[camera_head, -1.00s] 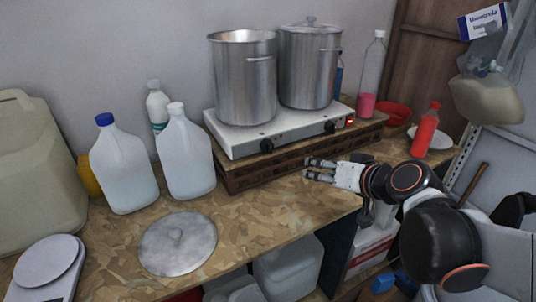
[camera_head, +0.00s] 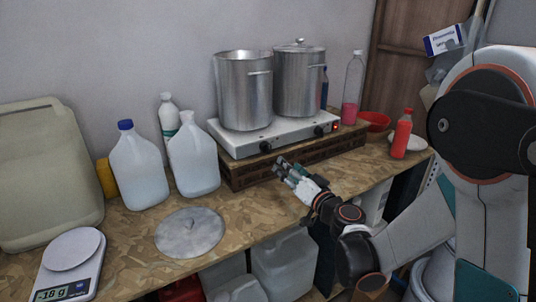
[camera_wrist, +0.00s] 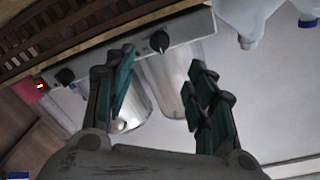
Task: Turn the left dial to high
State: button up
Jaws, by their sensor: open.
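The white double hot plate (camera_head: 240,143) stands on a slatted wooden base, with two black dials on its front. The left dial (camera_head: 266,147) is under the left pot; in the wrist view, where the scene is upside down, it shows as a black knob (camera_wrist: 159,41) with a pale mark. Its setting is too small to read. The right dial (camera_head: 319,131) sits near a lit red switch. My gripper (camera_head: 283,166) is open and empty, in front of and slightly below the left dial. In the wrist view, the left dial appears between the fingers (camera_wrist: 162,62), apart from them.
Two steel pots (camera_head: 244,90) (camera_head: 299,82) stand on the hot plate. White jugs (camera_head: 140,168) stand left of it, with a round lid (camera_head: 190,232) and a scale (camera_head: 72,250) in front. A red bottle (camera_head: 401,135) is to the right. The board before the plate is mostly clear.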

aim_at(268, 150)
jog(key=b+x, duration=0.2)
jog(key=x, duration=1.1)
jog(key=shift+a, duration=0.1)
jog(key=shift+c, duration=0.5)
jog(key=shift+s, duration=0.1)
jog(key=c, duration=1)
